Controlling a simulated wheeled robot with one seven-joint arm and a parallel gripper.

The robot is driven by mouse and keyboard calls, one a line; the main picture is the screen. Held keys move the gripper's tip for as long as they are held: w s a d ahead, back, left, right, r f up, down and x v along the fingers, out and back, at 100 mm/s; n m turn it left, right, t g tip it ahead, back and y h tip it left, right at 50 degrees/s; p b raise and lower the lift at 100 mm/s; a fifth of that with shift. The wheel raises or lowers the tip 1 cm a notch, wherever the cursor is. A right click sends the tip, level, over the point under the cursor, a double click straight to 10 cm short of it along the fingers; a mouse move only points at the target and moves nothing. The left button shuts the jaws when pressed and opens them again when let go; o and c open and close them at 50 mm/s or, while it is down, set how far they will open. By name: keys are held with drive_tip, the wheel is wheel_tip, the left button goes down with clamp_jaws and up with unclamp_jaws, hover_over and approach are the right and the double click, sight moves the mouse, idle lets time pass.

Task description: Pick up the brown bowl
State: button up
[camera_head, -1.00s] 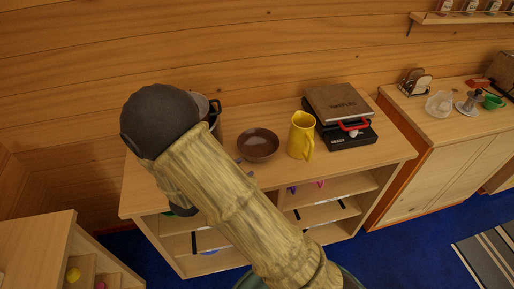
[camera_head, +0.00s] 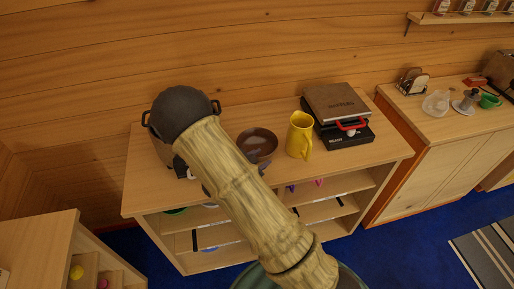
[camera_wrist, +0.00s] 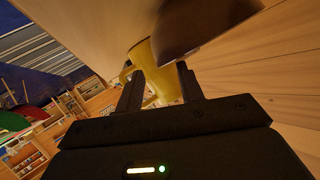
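The brown bowl (camera_head: 257,146) sits upright on the wooden counter, between the pot and the yellow pitcher (camera_head: 300,135). In the wrist view, the bowl (camera_wrist: 205,24) shows at the top, close to my gripper and beyond the right finger. My gripper (camera_wrist: 159,72) is open, its two fingers apart with nothing held between them. The yellow pitcher (camera_wrist: 155,68) shows beyond the fingers. In the head view my gripper is mostly hidden behind my arm, near the bowl's front edge.
A pot (camera_head: 162,145) stands left of the bowl, partly behind my arm. A black appliance (camera_head: 345,135) with a brown box (camera_head: 336,103) on top stands right of the pitcher. The counter (camera_head: 372,158) has open shelves below. Its front right is clear.

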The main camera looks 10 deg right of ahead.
sight(268, 155)
drive_tip(key=p+x, duration=0.1)
drive_tip(key=x, duration=0.4)
drive_tip(key=shift+s+d+p, duration=0.1)
drive_tip(key=shift+p, duration=0.3)
clamp_jaws()
